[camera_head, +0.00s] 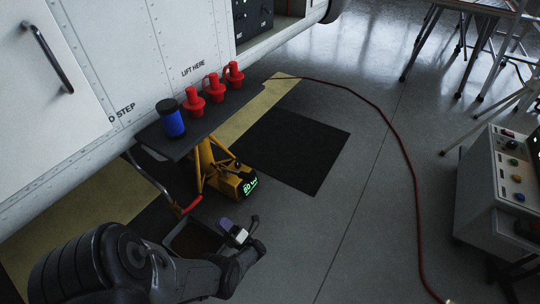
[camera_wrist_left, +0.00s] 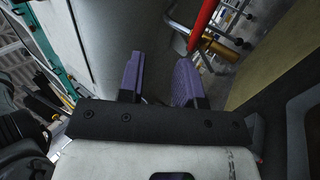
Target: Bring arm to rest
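My left arm comes in from the lower left of the head view. Its left gripper (camera_head: 238,226) is over the floor, just below the yellow jack (camera_head: 232,182) in the picture. In the left wrist view my left gripper (camera_wrist_left: 160,72) shows two purple finger pads standing apart with nothing between them. It is open and empty. My right gripper shows in neither view.
A dark shelf (camera_head: 208,130) beside the white helicopter side (camera_head: 130,50) holds a blue can (camera_head: 171,122) and several red fittings. A red hose (camera_head: 408,165) crosses the floor. A grey control box (camera_head: 490,185) stands right. A dark mat (camera_head: 295,150) lies clear.

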